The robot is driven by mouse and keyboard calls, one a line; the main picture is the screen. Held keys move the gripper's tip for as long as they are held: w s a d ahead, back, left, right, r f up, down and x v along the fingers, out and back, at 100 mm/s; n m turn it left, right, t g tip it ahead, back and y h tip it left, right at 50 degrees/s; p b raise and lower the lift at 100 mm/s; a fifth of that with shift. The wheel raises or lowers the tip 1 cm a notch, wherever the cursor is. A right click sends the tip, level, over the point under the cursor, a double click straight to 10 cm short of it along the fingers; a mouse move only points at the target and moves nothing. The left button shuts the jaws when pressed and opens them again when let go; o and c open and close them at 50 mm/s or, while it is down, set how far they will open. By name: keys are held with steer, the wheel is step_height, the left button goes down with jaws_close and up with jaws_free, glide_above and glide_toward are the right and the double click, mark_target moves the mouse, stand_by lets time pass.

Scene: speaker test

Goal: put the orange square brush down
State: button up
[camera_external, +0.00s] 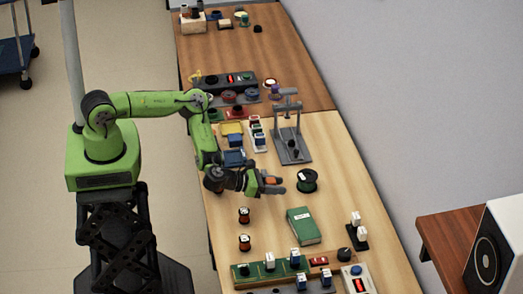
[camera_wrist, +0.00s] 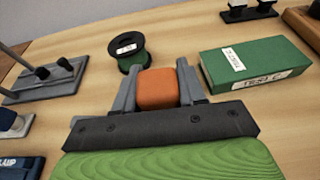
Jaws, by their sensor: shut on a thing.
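The orange square brush (camera_wrist: 158,90) is between the two grey fingers of my gripper (camera_wrist: 158,82) in the wrist view, and the fingers are shut on it. In the external view my gripper (camera_external: 272,185) reaches over the light wooden table, with the orange brush (camera_external: 271,180) showing at its fingers. I cannot tell whether the brush touches the table. Its underside is hidden.
A black spool with green (camera_external: 307,180) stands just beyond my gripper. A green box (camera_external: 303,226) lies to the right in the wrist view. Two small spools (camera_external: 244,215) stand nearer. A grey stand (camera_external: 291,140) is at the back. Bare table lies between spools and box.

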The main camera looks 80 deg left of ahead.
mark_target(275, 204)
step_height(275, 204, down, 4)
steer(key=shift+f+b, duration=0.15)
steer(key=shift+b, duration=0.15)
steer(key=shift+f+b, duration=0.65)
steer(key=shift+b, duration=0.05)
steer(key=o, duration=1.1)
steer(key=shift+r, duration=0.1)
steer(key=shift+c, duration=0.2)
